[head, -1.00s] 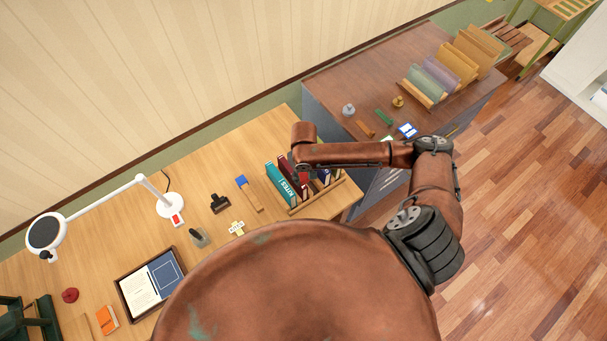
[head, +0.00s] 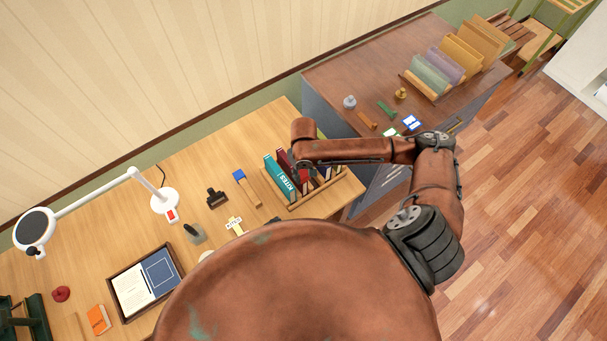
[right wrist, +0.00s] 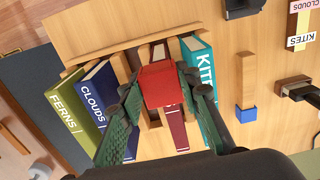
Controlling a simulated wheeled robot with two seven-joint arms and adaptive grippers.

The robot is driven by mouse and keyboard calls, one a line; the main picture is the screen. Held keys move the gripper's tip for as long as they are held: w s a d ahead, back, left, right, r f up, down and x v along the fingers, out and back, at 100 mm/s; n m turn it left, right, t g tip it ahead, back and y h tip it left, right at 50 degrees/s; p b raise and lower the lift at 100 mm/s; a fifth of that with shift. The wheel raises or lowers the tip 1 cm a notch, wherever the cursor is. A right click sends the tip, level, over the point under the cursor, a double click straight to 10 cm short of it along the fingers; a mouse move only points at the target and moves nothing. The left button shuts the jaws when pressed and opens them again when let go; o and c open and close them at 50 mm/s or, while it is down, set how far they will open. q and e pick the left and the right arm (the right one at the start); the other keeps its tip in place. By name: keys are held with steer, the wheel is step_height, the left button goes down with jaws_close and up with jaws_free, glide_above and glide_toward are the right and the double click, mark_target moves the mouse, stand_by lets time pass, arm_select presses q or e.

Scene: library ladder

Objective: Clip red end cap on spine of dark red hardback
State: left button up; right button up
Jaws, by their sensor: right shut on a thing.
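My right gripper (right wrist: 160,98) is shut on the red end cap (right wrist: 161,84), a small red block between its green finger pads in the right wrist view. The dark red hardback (right wrist: 177,129) stands in a row of books, partly hidden behind the cap and fingers; I cannot tell whether the cap touches its spine. In the head view the dark red book (head: 285,162) shows beside the teal KITES book (head: 278,174), and my right wrist covers much of the row. My left gripper is not in view.
The wooden book rack (head: 322,193) also holds blue CLOUDS (right wrist: 97,92) and olive FERNS (right wrist: 66,108) books. A blue-tipped wooden stick (head: 247,188), a black clip (head: 216,198) and a white lamp (head: 164,204) stand left of it. A dark side cabinet (head: 340,80) stands beyond.

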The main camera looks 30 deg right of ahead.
mark_target(303, 175)
steer(key=shift+f, duration=0.8)
steer(key=shift+c, duration=0.4)
steer(key=shift+s+f, duration=0.15)
steer(key=shift+f, duration=0.25)
jaws_close()
steer(key=shift+f+b, duration=0.3)
steer(key=shift+f, duration=0.2)
steer(key=shift+s, duration=0.1)
steer(key=o, duration=0.6)
jaws_free()
steer(key=o, duration=0.5)
steer(key=shift+r, duration=0.1)
steer(key=shift+c, duration=0.2)
steer(key=shift+o, duration=0.6)
steer(key=shift+w, duration=0.2)
